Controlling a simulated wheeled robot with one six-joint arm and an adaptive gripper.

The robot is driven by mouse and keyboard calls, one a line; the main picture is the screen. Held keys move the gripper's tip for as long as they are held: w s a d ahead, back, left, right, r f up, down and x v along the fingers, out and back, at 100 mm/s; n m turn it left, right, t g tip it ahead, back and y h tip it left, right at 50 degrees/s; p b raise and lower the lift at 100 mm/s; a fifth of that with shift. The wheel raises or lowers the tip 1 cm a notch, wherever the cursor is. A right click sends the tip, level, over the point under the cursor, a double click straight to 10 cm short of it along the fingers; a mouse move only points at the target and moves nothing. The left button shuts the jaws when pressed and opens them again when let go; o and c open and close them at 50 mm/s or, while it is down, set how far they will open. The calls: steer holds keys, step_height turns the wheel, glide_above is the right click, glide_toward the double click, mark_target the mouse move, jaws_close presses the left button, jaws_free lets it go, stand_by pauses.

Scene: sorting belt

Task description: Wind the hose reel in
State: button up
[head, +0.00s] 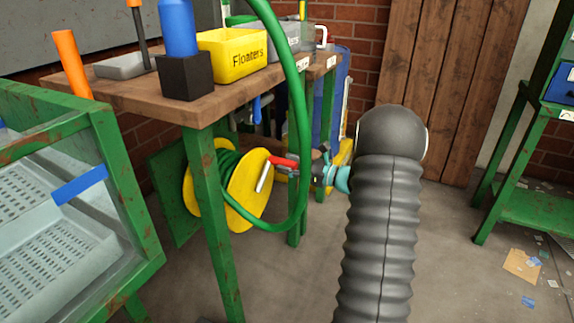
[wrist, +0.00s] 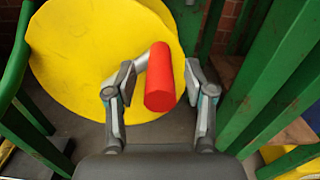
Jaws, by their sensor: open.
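The hose reel (head: 247,197) has yellow discs and stands low beneath the wooden bench, with green hose (head: 230,163) wound between them. A loop of the green hose hangs from above the bench down in front of the reel. A grey crank arm on the reel's face carries a red handle (head: 284,162). My gripper (head: 308,168) is at the handle from the right. In the wrist view the red handle (wrist: 159,88) lies between the open fingers of my gripper (wrist: 161,76), with gaps visible on both sides. The yellow disc (wrist: 75,65) shows behind.
A green bench leg (head: 216,220) stands in front of the reel's left part. The bench top (head: 135,108) bears a yellow "Floaters" bin (head: 232,52) and a blue bottle (head: 178,28). A green-framed belt unit (head: 120,180) is at left. Floor at right is mostly open, with scattered litter.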

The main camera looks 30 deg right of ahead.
steer(key=shift+w+a, duration=0.25)
steer(key=shift+w, duration=0.05)
steer(key=shift+c, duration=0.3)
jaws_close()
steer(key=shift+d, duration=0.1)
